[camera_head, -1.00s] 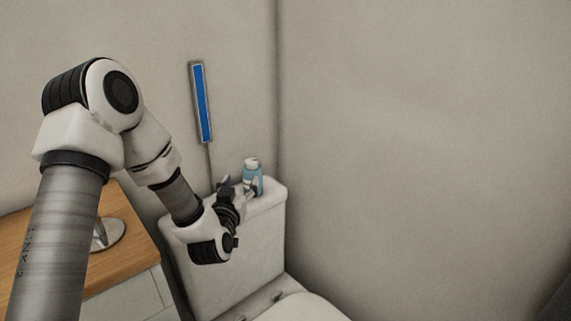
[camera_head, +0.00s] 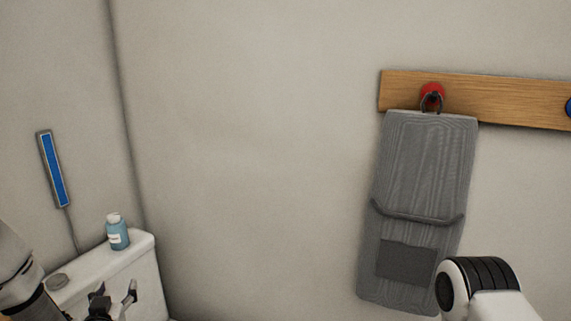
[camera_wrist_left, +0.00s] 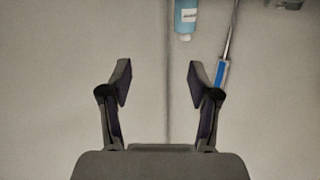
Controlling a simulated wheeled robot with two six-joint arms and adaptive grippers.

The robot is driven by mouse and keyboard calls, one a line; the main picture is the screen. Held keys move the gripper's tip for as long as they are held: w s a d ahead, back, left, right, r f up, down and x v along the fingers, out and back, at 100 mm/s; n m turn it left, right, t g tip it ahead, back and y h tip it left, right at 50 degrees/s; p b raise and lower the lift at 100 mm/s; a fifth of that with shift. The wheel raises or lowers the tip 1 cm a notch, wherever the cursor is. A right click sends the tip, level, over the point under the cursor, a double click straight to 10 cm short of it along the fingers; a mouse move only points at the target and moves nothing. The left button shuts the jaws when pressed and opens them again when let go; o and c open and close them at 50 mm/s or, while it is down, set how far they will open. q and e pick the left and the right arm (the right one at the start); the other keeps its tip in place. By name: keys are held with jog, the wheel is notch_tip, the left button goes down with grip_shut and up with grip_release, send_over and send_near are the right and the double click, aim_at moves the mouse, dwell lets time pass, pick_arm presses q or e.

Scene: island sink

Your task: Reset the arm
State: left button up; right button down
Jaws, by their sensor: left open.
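My left gripper (camera_head: 116,299) is at the lower left of the head view, in front of the white toilet tank (camera_head: 146,275). In the left wrist view its two fingers (camera_wrist_left: 160,82) stand wide apart with nothing between them. A blue bottle with a white cap (camera_head: 118,236) stands upright on the tank lid, apart from the gripper. The bottle also shows at the top of the left wrist view (camera_wrist_left: 186,18). Part of my right arm shows at the lower right of the head view; its gripper is out of the picture.
A grey cloth-like item (camera_head: 420,180) hangs from a red knob (camera_head: 432,92) on a wooden wall rail (camera_head: 500,98). A blue strip in a grey frame (camera_head: 53,170) is on the left wall. The middle wall is bare.

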pick_arm(q)
jog(key=s+d+f+m+g+h+p, duration=0.25)
jog(key=s+d+f+g, duration=0.2)
jog(key=s+f, duration=0.3)
jog(key=s+d+f+m+g+h+p, duration=0.1)
jog(key=s+d+f+g+h+p, duration=0.15)
jog(key=s+d+f+p, duration=0.4)
jog(key=s+d+f+g+b, duration=0.1)
jog(key=s+f+g, duration=0.2)
jog(key=s, duration=0.6)
jog(key=s+d+f+g, duration=0.1)
jog(key=s+f+g, duration=0.3)
jog(key=s, duration=0.4)
jog(key=shift+s+f+n+g+b, duration=0.2)
jog(key=shift+s+n+g+b, duration=0.2)
jog(key=shift+n+g, duration=0.1)
jog(key=shift+d, duration=0.1)
